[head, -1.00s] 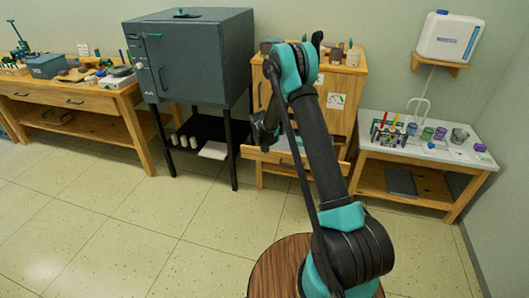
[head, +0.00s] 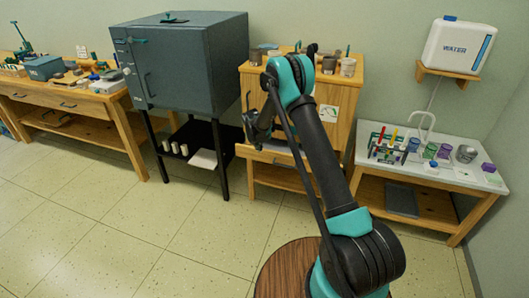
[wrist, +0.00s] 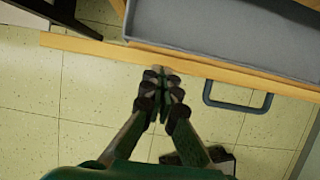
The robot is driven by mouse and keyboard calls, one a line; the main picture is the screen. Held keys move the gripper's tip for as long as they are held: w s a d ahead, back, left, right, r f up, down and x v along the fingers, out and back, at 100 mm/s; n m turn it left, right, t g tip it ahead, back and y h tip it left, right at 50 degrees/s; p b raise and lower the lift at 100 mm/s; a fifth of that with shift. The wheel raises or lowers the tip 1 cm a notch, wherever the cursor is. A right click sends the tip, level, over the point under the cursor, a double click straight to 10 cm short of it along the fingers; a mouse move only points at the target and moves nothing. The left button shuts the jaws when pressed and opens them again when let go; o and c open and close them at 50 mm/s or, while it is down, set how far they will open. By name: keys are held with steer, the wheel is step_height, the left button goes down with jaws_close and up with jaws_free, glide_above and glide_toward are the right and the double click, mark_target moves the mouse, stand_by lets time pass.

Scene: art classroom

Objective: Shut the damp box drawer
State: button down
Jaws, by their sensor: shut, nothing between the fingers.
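The damp box is the wooden cabinet (head: 333,92) at the middle of the head view, left of the white-topped table. Its low drawer (head: 274,154) stands out from the cabinet front, partly hidden by my arm. In the wrist view the drawer shows a grey inside (wrist: 225,32), a thin wooden front (wrist: 100,50) and a dark bar handle (wrist: 238,106). My gripper (wrist: 163,76) is shut and empty, its tips close to the drawer front, left of the handle. I cannot tell whether they touch. In the head view my gripper (head: 254,132) hangs over the drawer area.
A dark grey kiln-like cabinet (head: 184,65) on black legs stands close on the left. A workbench (head: 100,105) with tools is farther left. The white-topped table (head: 440,174) with jars is on the right, under a water tank (head: 458,48). The tiled floor in front is open.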

steer(key=w+d, duration=0.1)
steer(key=w, duration=0.4)
steer(key=w+d, duration=0.1)
steer(key=w, duration=0.1)
steer(key=shift+w+d, duration=0.3)
steer(key=shift+w, duration=0.05)
steer(key=shift+a, duration=0.1)
